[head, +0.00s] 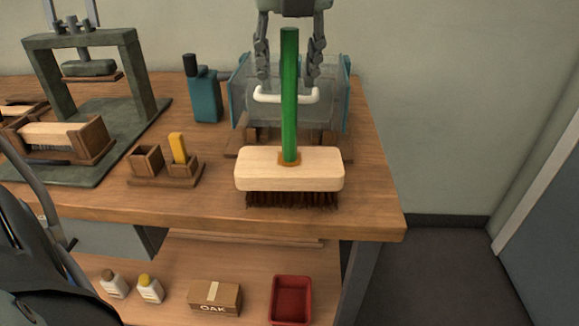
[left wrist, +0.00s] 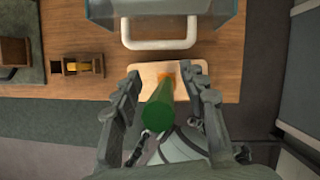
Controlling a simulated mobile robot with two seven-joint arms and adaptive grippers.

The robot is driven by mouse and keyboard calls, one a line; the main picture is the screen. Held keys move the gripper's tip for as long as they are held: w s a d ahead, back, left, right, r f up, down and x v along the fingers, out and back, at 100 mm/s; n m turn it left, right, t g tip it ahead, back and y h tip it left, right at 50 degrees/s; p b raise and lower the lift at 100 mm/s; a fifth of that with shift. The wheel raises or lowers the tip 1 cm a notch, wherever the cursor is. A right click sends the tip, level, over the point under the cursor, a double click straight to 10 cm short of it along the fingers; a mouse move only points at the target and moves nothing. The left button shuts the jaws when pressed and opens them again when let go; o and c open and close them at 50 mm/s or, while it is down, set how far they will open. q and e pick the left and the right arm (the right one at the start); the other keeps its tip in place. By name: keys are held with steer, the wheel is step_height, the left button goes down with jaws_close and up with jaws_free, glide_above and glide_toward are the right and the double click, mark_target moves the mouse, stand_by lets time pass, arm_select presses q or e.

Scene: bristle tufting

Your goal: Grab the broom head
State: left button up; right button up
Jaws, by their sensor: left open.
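The broom head (head: 262,167) is a pale wooden block with dark bristles (head: 290,200) pointing down, at the front edge of the bench. A green handle (head: 289,110) stands upright from an orange-brown collar in its top. My left gripper (head: 289,82) is above the block, open, with one finger on each side of the handle's upper part. In the left wrist view the handle (left wrist: 158,116) shows end-on between the spread fingers (left wrist: 162,82), with gaps on both sides. The block (left wrist: 150,72) lies below it, partly hidden. My right gripper is not seen.
A clear-sided box with a white bar handle (head: 268,95) stands just behind the broom head. A teal bottle (head: 205,97), a small wooden holder (head: 150,182) and a dark press (head: 140,65) are to the left. A lower shelf holds a red bin (head: 291,280).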

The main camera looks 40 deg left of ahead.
arm_select(q)
jaws_close()
steer(key=shift+r, duration=0.1)
stand_by(0.5)
